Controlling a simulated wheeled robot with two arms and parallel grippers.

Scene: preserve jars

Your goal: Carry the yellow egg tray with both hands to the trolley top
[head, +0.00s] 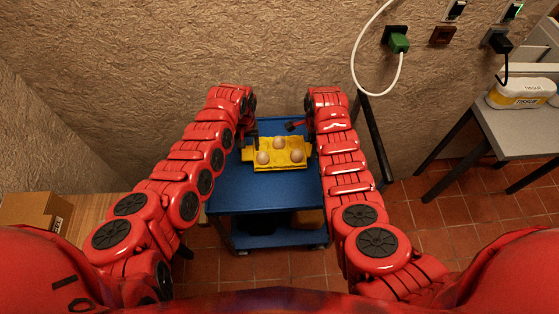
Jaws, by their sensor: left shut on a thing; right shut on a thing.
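The yellow egg tray (280,166) is level above or on the blue trolley top (265,192), toward its far end; I cannot tell whether it touches. Three pale eggs sit in it: one at the left (263,158), one at the back (280,143) and one at the right (297,156). My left gripper (248,151) is shut on the tray's left end. My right gripper (309,147) is shut on its right end. The fingertips are small and partly hidden by my arms.
The trolley has a lower blue shelf (275,240) and stands near the rough brown wall (270,50). A grey table (510,130) with a tissue pack (522,94) is at the right. A cardboard box (35,211) is at the left. A white cable (354,60) hangs from a green plug (398,42).

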